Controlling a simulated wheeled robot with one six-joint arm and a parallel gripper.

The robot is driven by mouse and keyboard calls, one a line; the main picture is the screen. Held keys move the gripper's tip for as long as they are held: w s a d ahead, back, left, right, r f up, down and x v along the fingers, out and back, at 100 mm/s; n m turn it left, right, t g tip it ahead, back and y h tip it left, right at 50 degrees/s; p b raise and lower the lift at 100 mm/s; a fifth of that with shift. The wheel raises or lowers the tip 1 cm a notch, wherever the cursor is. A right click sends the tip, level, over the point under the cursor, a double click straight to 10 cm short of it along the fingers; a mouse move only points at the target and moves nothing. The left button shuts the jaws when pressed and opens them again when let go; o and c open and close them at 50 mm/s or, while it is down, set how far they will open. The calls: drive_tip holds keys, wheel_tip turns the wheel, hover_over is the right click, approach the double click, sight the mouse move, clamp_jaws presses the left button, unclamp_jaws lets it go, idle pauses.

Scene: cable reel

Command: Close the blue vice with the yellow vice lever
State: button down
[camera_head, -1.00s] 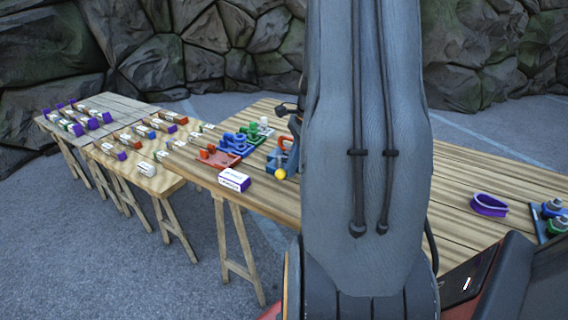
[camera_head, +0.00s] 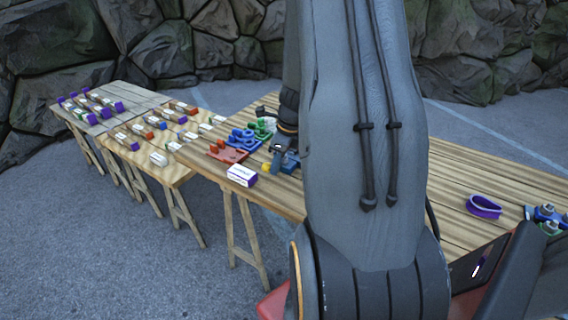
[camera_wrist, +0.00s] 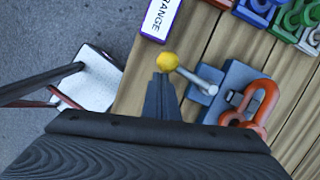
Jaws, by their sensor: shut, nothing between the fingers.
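The blue vice (camera_wrist: 238,85) stands on the wooden table, right of my gripper in the wrist view. Its lever is a grey rod with a yellow ball end (camera_wrist: 167,61) that points toward my fingers. My gripper (camera_wrist: 162,82) is shut and empty, its tips just below the yellow ball in the picture; I cannot tell whether they touch. An orange-red looped part (camera_wrist: 257,100) sits at the vice. In the head view the vice (camera_head: 288,160) is partly hidden by my arm, with the yellow ball (camera_head: 266,167) at its left and my gripper (camera_head: 283,148) over it.
A white and purple box (camera_head: 242,175) lies near the table's edge. Red (camera_head: 227,154), blue (camera_head: 243,140) and green (camera_head: 262,131) parts stand behind it. A purple ring (camera_head: 484,207) lies at the right. More tables with small boxes stand at the left.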

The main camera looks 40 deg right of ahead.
drive_tip(key=shift+w, duration=0.15)
idle(0.5)
drive_tip(key=s, duration=0.2)
drive_tip(key=s+d, duration=0.1)
drive_tip(key=s, duration=0.1)
drive_tip(key=shift+d, duration=0.2)
drive_tip(key=a+b+v, duration=0.1)
drive_tip(key=v, duration=0.8)
drive_tip(key=shift+s+d+b, duration=0.15)
drive_tip(key=shift+d+b, duration=0.05)
drive_tip(key=shift+b, duration=0.1)
drive_tip(key=shift+r, duration=0.1)
drive_tip(key=s+a+f+n+b, duration=0.1)
drive_tip(key=s+a+n, duration=0.1)
drive_tip(key=a+n, duration=1.1)
drive_tip(key=s+a+f+n+g+h+b, duration=0.1)
drive_tip(key=s+a+n+b, duration=0.1)
drive_tip(key=a+n, duration=1.1)
drive_tip(key=s+n, duration=0.1)
drive_tip(key=n, duration=0.2)
drive_tip(key=shift+f+n, duration=0.35)
drive_tip(key=shift+n, duration=0.05)
